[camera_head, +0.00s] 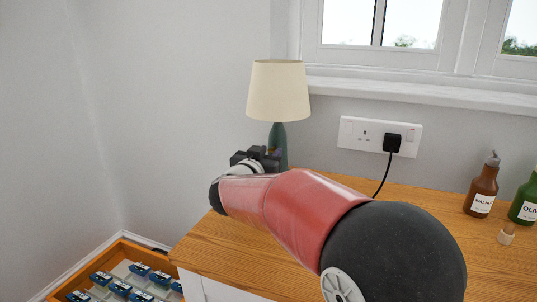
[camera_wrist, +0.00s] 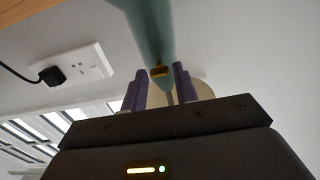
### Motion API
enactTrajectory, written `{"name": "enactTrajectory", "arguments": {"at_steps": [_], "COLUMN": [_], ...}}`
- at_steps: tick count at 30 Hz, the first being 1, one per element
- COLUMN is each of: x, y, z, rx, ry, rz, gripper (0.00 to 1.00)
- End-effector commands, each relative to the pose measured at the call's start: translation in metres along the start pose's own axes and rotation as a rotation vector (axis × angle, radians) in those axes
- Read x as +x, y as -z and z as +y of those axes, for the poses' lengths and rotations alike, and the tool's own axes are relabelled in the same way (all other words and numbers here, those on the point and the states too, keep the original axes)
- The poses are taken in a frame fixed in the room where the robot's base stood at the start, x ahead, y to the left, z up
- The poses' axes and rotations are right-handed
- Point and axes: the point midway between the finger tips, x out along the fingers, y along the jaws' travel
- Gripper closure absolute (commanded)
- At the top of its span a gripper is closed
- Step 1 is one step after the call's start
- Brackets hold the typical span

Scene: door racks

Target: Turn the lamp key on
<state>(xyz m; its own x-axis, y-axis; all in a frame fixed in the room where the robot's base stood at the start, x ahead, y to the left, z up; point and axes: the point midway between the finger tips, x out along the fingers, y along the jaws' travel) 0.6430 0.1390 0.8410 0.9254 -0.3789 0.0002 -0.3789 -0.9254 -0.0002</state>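The lamp has a cream shade (camera_head: 278,91) and a dark green bottle-shaped base (camera_head: 279,137), upright near the back left of the wooden top. In the wrist view the base (camera_wrist: 148,25) looks pale teal and comes down from the top edge. A small brass-coloured lamp key (camera_wrist: 160,71) shows on its narrow neck. My gripper (camera_wrist: 162,78) is open, with its two purple-grey fingers on either side of the key in the picture; contact cannot be told. In the head view my gripper (camera_head: 270,154) is at the lamp base, and the key is hidden. No glow shows on the shade.
A white wall socket (camera_head: 364,133) holds a black plug (camera_head: 392,143) with a hanging cord. A brown bottle (camera_head: 482,190), a green bottle (camera_head: 526,203) and a small stopper (camera_head: 506,236) stand right. An orange-edged crate (camera_head: 122,247) of blue items is lower left.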

Motion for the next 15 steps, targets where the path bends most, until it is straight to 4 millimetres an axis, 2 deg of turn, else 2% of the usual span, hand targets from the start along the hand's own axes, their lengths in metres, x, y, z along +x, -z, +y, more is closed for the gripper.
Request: {"name": "enactTrajectory", "arguments": {"at_steps": [1, 6, 15], "x": [-0.0001, -0.0002, -0.0003], "y": [0.0000, 0.0000, -0.0005], "z": [0.0000, 0.0000, -0.0001], "rx": [0.000, 0.000, 0.032], "ry": [0.000, 0.000, 0.000], "rz": [0.000, 0.000, 0.000], "gripper": [0.77, 1.00, 1.00]}}
